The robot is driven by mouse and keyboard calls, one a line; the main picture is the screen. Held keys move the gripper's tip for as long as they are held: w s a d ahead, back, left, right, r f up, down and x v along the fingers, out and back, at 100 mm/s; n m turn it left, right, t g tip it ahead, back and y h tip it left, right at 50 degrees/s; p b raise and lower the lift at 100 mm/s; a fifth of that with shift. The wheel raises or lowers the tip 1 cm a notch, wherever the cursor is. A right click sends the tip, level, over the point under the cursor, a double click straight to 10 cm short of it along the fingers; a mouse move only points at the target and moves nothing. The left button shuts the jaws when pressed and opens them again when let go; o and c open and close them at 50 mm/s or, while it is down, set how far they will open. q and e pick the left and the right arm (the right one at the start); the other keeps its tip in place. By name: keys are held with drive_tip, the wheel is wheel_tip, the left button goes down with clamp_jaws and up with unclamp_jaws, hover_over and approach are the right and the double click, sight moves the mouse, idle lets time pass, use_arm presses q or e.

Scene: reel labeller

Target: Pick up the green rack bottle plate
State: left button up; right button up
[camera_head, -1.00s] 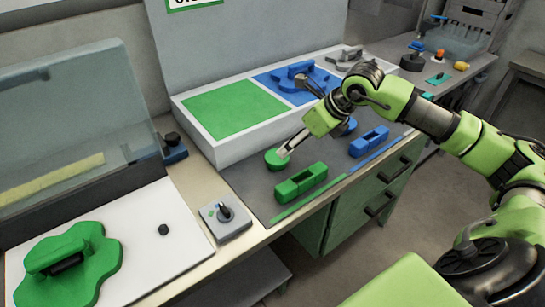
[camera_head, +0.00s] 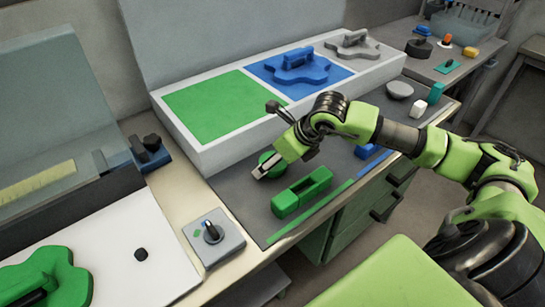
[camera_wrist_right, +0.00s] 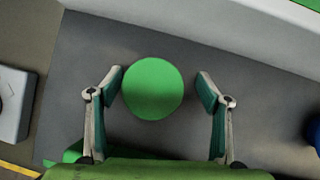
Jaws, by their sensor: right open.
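My right gripper (camera_head: 262,170) is low over the grey mat, near a green round piece (camera_head: 270,157). In the right wrist view the gripper (camera_wrist_right: 160,74) is open, and the round piece (camera_wrist_right: 152,88) shows between its fingers with gaps on both sides. A green lobed plate with a handle (camera_head: 62,278) lies at the lower left on a white surface, cut off by the picture edge. A green block (camera_head: 300,193) lies on the mat just in front of the gripper. My left gripper is out of view.
A white rack (camera_head: 215,150) behind the mat has an empty green panel (camera_head: 222,104) and a blue lobed plate (camera_head: 302,66). A grey knob box (camera_head: 213,237) sits at the left. A grey bowl (camera_head: 400,90) stands farther right.

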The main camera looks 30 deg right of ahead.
drive_tip(key=shift+a+r, duration=0.1)
drive_tip(key=shift+a, duration=0.05)
drive_tip(key=shift+s+a+r, duration=0.2)
drive_tip(key=shift+s+r, duration=0.05)
drive_tip(key=shift+s, duration=0.2)
drive_tip(key=c, duration=0.7)
drive_tip(key=shift+w, duration=0.1)
drive_tip(key=c, duration=0.5)
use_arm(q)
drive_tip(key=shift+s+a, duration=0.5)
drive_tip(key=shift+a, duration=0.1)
use_arm(e)
drive_tip(key=shift+c, duration=0.2)
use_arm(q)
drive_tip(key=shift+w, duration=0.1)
